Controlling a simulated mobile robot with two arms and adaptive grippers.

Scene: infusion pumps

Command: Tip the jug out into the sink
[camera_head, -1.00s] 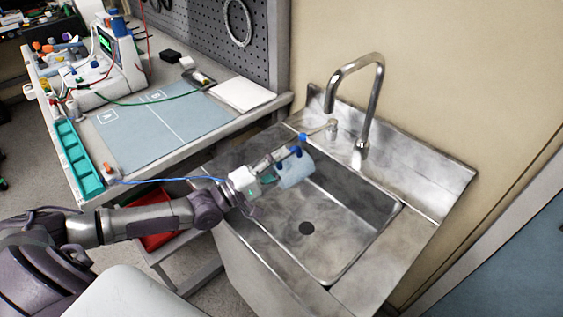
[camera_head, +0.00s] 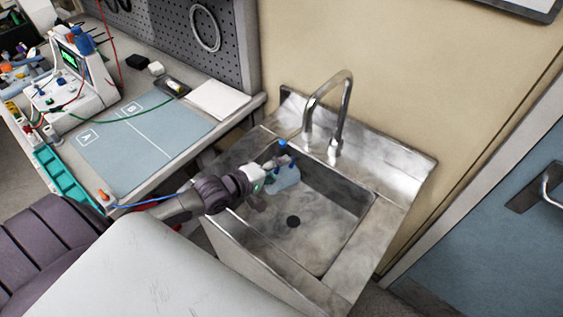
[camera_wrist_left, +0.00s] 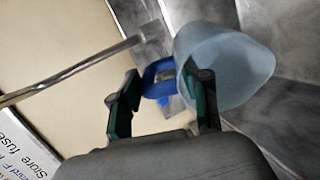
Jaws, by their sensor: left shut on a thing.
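The jug (camera_head: 287,180) is pale blue with darker blue parts and is over the back left of the sink basin (camera_head: 330,237). A blue part (camera_head: 283,145) shows at its upper end in the head view. My left gripper (camera_head: 268,173) is beside the jug, shut on it. In the left wrist view, the jug's pale body (camera_wrist_left: 235,60) is at the right, and its blue handle (camera_wrist_left: 158,72) is between the fingers (camera_wrist_left: 160,97). The jug's exact tilt and any liquid are unclear. My right gripper is not in view.
The tap (camera_head: 340,110) arches above the back of the sink. The workbench (camera_head: 225,132) stands to the left, with a blue mat (camera_head: 150,140), a device (camera_head: 70,85) and a teal tray (camera_head: 60,180). The basin's front and right are clear.

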